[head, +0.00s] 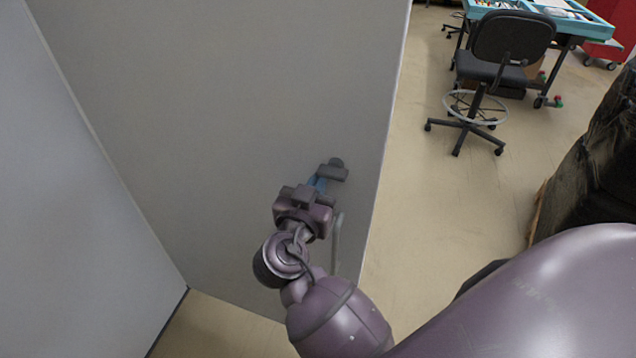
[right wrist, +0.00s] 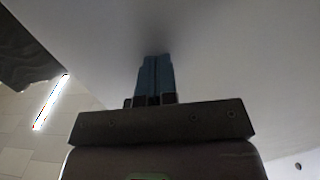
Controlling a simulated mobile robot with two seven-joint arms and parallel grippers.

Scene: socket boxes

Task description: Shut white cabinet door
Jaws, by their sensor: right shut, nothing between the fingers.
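The white cabinet door (head: 240,90) is a large pale panel filling the middle of the head view, standing open at an angle to the cabinet's pale side (head: 70,220) at the left. A light handle (head: 337,243) shows low on the door near its free right edge, partly behind my arm. My right gripper (head: 318,182) is shut and empty, its blue fingers pointing at the door panel above the handle. In the right wrist view the blue fingers (right wrist: 155,78) are together, close to the door surface; I cannot tell whether they touch it. My left gripper is not in view.
A black swivel chair (head: 500,60) and a table with teal trays (head: 545,12) stand at the back right. A dark wrapped stack (head: 600,160) stands at the right edge. The floor (head: 440,230) between door and stack is clear.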

